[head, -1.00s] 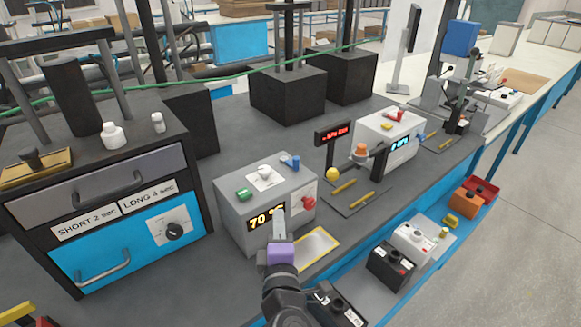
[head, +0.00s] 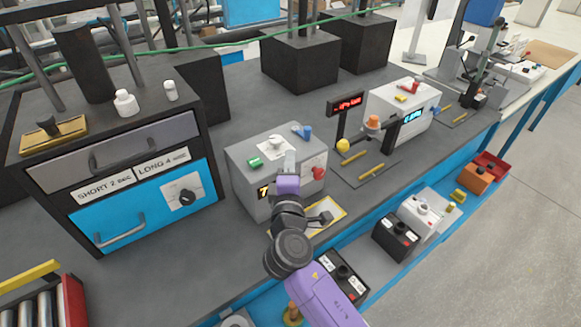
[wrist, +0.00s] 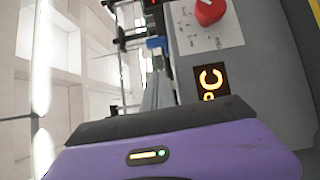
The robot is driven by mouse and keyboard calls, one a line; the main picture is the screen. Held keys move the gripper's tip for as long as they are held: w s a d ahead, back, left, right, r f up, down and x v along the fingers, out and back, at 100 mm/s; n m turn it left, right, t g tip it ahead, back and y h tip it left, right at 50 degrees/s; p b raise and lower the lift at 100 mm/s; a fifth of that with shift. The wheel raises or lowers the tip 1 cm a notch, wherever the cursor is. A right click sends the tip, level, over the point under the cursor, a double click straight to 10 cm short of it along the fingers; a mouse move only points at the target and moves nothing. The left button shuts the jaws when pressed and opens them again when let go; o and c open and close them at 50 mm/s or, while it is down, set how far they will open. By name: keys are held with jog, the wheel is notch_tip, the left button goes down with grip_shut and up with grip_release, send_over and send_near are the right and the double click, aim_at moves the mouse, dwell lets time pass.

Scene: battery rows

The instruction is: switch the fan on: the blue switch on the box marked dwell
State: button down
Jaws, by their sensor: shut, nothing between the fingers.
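A grey box (head: 275,180) with an amber display stands in the middle of the bench. On its top are a green switch (head: 254,162), a white dial (head: 273,145) and a blue switch (head: 302,132). A red knob (head: 319,173) is on its front, also seen in the wrist view (wrist: 209,11). My gripper (head: 290,160) is shut and empty, at the box's top front edge, below the blue switch in the picture. In the wrist view a blue piece (wrist: 157,42), likely that switch, appears beyond my fingers (wrist: 158,90). I cannot read "dwell" on any box.
A white box (head: 402,110) with a cyan display stands to the right, behind a small red-lit sign (head: 346,104). A drawer unit (head: 120,180) marked short and long is at left. An orange-capped post (head: 373,122) and yellow rods lie right of the grey box.

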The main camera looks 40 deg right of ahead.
aim_at(302, 150)
jog(key=x, duration=0.3)
jog(key=shift+w+d+r+p, duration=0.15)
jog(key=shift+w+d+p, duration=0.1)
jog(key=shift+p, duration=0.1)
jog(key=shift+w+d+p, duration=0.15)
jog(key=shift+d+p, duration=0.35)
jog(key=shift+d, duration=0.7)
jog(key=shift+w+d, duration=0.15)
jog(key=shift+d, duration=0.6)
jog(key=shift+w+d, duration=0.1)
